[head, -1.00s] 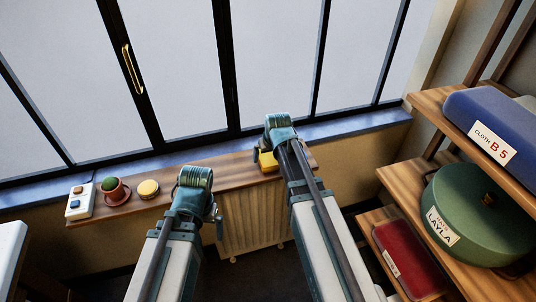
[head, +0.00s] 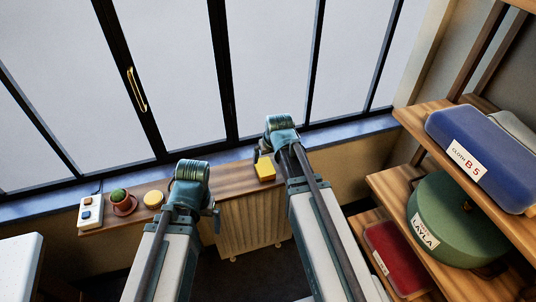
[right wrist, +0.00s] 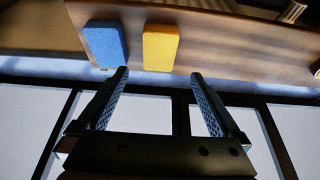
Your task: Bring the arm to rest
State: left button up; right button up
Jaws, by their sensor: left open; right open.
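My left arm ends in a teal wrist with its gripper (head: 214,218) partly hidden, in front of the wooden sill shelf in the head view. My right gripper (right wrist: 160,75) is open and empty in the right wrist view, its two fingers apart. A yellow block (right wrist: 160,47) lies on the wood beyond the fingertips, with a blue block (right wrist: 105,42) beside it. In the head view the yellow block (head: 265,170) shows just below my right wrist, and the right fingers are mostly hidden behind the wrist.
The sill shelf (head: 235,180) also holds a white switch box (head: 90,212), a small potted cactus (head: 121,202) and a round yellow-topped item (head: 154,199). At right, wooden shelves hold a blue case (head: 490,150), a green hat box (head: 455,215) and a red case (head: 395,258). A radiator (head: 250,222) stands below.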

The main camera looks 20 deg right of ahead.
aim_at(265, 167)
jog(key=shift+f, duration=0.15)
jog(key=b+x, duration=1.1)
jog(key=x, duration=0.1)
jog(key=shift+f, duration=0.1)
